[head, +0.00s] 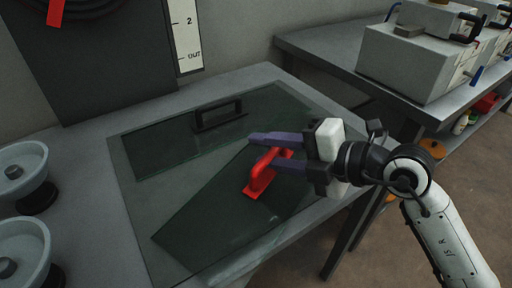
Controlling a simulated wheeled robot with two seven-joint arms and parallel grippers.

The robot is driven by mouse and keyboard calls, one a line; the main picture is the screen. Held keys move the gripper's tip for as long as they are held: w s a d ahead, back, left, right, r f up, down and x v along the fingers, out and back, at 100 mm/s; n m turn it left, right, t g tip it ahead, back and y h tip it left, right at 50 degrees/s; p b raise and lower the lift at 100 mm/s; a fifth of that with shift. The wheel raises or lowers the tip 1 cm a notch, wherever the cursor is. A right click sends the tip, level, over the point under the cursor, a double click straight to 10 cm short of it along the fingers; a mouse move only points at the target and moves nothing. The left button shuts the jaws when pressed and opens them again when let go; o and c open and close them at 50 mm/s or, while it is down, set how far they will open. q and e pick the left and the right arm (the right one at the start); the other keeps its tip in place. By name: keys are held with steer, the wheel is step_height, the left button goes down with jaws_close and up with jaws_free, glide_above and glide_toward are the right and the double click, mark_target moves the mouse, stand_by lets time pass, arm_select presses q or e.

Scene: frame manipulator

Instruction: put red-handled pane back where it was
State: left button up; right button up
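The red-handled pane (215,220) is a dark glass sheet lying askew on the grey table, over a larger clear glass sheet (130,200). Its red handle (260,177) stands up near the pane's upper right part. My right gripper (262,151) comes in from the right with its purple fingers apart. The handle's upper end shows between the fingers, and the lower finger hides part of it. I cannot tell whether the fingers touch it. A second dark pane (160,146) with a black handle (217,112) lies behind. My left gripper is not in view.
Two round pale dishes on dark bases (22,165) stand at the left edge. A white scale marked "2" and "OUT" (185,35) rises behind the table. A side bench at right holds grey boxes with black handles (405,65).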

steer(key=v, duration=0.9)
steer(key=shift+a, duration=0.1)
